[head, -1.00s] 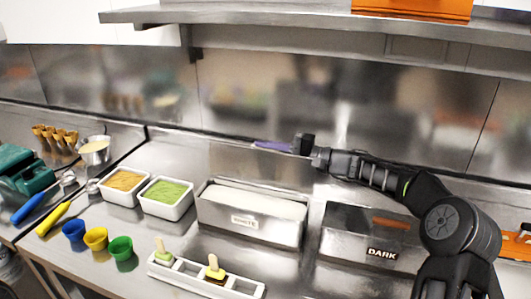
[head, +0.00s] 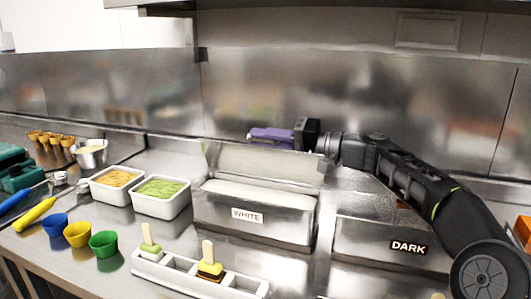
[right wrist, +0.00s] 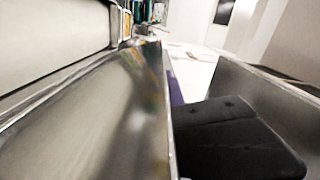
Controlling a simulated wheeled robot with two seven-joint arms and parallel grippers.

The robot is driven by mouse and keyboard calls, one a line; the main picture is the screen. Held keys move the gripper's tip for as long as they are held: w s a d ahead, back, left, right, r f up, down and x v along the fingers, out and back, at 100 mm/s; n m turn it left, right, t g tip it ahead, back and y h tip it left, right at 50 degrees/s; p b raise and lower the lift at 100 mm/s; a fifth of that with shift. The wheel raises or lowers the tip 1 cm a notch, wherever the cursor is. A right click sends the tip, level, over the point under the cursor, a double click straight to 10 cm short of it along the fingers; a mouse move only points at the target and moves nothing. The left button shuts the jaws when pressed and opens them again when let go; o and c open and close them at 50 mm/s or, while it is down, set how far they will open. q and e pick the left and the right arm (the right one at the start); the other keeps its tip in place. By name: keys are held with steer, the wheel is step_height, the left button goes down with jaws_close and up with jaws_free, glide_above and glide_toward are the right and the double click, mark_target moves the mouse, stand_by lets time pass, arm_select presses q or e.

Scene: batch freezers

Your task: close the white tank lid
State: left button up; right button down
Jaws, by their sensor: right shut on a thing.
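The white tank (head: 255,222), a steel box with a WHITE label, stands on the counter with pale content showing. Its steel lid (head: 268,162) is raised, tilted up along the tank's back edge. My right gripper (head: 285,135) reaches in from the right, behind the lid's upper edge, and is shut on the lid. A purple part (head: 265,134) shows at the gripper; I cannot tell whether it is a handle or a finger. In the right wrist view a steel panel (right wrist: 95,115), apparently the lid, stands beside a black finger (right wrist: 235,140). My left gripper is not in view.
The DARK tank (head: 392,245) stands to the right under my right arm. Tubs of orange (head: 117,177) and green (head: 160,188) filling stand to the left. A white holder (head: 195,278) with two popsicles lies in front. A shelf hangs above.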

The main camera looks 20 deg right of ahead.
steer(key=shift+f, duration=0.1)
stand_by(0.3)
steer(key=c, duration=1.4)
jaws_free()
steer(key=shift+s+d, duration=0.1)
steer(key=b+v, duration=0.1)
steer(key=v, duration=0.6)
steer(key=shift+s+d, duration=0.2)
steer(key=shift+s, duration=0.05)
